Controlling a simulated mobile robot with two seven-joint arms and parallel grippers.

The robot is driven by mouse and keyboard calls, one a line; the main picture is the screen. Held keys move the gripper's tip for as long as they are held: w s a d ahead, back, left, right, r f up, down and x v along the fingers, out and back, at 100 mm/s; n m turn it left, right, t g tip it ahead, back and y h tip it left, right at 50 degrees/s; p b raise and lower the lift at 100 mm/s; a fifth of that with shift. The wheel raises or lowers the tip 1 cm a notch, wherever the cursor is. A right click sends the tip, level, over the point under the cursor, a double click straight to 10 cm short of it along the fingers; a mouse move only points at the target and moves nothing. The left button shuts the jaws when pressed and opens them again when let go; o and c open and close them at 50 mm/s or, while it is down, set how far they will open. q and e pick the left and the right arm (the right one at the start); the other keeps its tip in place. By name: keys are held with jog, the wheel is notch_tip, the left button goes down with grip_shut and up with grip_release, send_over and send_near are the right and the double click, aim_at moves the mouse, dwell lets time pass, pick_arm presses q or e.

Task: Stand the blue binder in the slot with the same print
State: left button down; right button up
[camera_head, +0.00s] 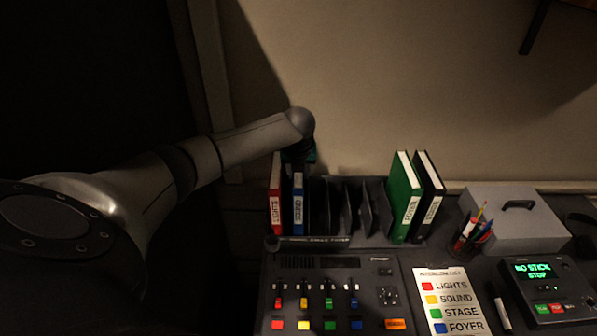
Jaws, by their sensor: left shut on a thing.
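The blue binder (298,210) is upright at the left end of the dark slotted rack (347,216), just right of a red binder (275,205). A white label with small print is on its spine; I cannot read it surely. My left gripper (299,158) is above the blue binder and shut on its top; the wrist hides part of the jaws. I cannot tell whether the binder's foot rests in the slot or hangs just over it. The slots to its right are empty. Small print runs along the rack's front edge. My right gripper is out of view.
A green binder (404,200) and a black binder (429,200) lean at the rack's right. In front are a mixing desk (333,291) and a colour list card (450,300). A pen cup (467,240), grey box (515,220) and display unit (548,290) stand at right.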

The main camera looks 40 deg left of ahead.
pick_arm(q)
jog(key=shift+f, duration=0.1)
jog(key=shift+c, duration=2.2)
grip_release()
jog(key=shift+f, duration=0.1)
jog(key=p+v, duration=0.2)
jog(key=v, duration=1.3)
jog(key=shift+r, duration=0.2)
jog(key=shift+r+p, duration=0.1)
jog(key=shift+p, duration=0.25)
